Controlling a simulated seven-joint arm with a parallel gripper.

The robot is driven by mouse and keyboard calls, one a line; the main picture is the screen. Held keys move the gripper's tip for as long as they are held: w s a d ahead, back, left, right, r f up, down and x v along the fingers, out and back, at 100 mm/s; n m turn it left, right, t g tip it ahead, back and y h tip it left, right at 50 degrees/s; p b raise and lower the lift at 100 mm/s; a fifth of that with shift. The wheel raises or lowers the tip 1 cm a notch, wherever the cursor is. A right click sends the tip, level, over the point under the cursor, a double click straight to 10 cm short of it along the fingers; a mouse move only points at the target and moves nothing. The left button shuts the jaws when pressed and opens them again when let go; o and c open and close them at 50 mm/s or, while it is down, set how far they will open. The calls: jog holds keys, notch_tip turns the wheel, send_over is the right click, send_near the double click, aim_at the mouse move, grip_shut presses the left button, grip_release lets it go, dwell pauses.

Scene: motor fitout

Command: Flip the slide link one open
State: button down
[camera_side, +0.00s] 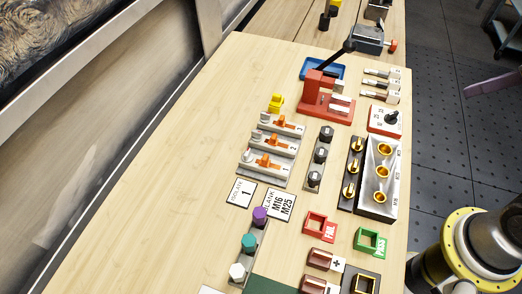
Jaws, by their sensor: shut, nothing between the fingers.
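Three slide links stand in a row left of the middle in the side view, each a pale grey base with an orange slider: the far one (283,125), the middle one (271,145) and the near one (263,166). My gripper is not in view.
A red lever press (326,104) stands behind the links, with a yellow piece (276,102) nearby. Dark knobs (320,156) and a block with brass cups (381,177) stand right. Coloured knobs (249,242) and red and green trays (369,241) are in front. The bench's left side is clear.

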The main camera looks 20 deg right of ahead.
jog(key=w+a+r+n+y, duration=0.1)
jog(key=w+a+r+n, duration=0.1)
jog(key=w+a, duration=0.5)
jog(key=n+g+y, duration=0.1)
jog(key=n+g, duration=0.3)
jog(key=n, duration=0.2)
send_over(253, 160)
jog(key=s+d, duration=0.3)
notch_tip(253, 160, down, 13)
jog(key=shift+s+d+f, duration=0.2)
jog(key=x, duration=1)
jog(key=shift+s+a, duration=0.1)
jog(key=shift+a, duration=0.1)
